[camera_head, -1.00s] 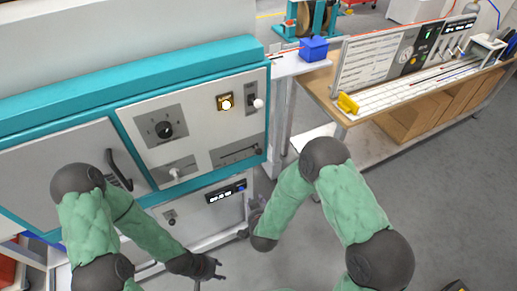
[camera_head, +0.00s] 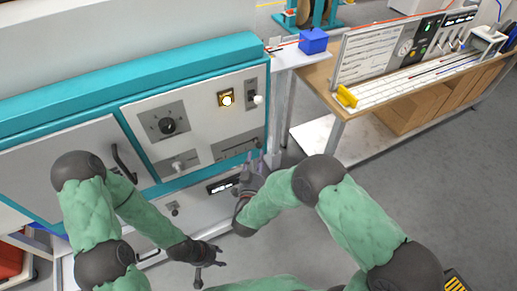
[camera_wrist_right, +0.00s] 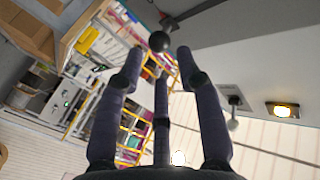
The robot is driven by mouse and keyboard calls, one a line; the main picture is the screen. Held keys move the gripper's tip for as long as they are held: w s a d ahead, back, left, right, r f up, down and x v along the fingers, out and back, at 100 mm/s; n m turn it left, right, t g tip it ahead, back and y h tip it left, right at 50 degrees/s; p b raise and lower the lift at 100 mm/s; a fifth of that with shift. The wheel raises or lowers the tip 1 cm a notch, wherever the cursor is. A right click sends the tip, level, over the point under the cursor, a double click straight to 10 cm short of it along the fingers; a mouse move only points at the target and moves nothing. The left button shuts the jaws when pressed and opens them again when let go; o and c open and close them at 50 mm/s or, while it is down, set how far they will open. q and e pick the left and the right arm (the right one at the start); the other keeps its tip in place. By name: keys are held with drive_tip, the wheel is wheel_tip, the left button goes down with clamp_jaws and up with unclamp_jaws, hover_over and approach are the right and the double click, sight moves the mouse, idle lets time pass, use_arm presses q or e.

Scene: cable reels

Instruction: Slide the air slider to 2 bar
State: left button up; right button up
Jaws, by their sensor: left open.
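The air slider (camera_head: 231,149) appears to be the horizontal slot with scale markings at the lower right of the grey machine panel. My right gripper (camera_head: 255,160) is just below the slot's right end, fingers pointing up at it. The right wrist view shows its dark fingers (camera_wrist_right: 160,68) spread and empty. A black ball knob (camera_wrist_right: 159,41), apparently the slider's, is just beyond and between the fingertips; contact is not clear. The scale is too small to read. My left gripper (camera_head: 207,265) is open and empty, low in front of the machine.
A dial (camera_head: 167,125), a lit yellow button (camera_head: 226,98), a white-ball lever (camera_head: 258,99) and another white knob (camera_head: 178,166) share the panel. A black door handle (camera_head: 124,163) is at left. A workbench with a blue box (camera_head: 313,41) stands right. The floor at right is clear.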

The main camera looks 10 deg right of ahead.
sight(258, 147)
drive_tip(key=shift+b+x, duration=0.4)
drive_tip(key=shift+x, duration=2.3)
drive_tip(key=shift+c, duration=0.2)
clamp_jaws()
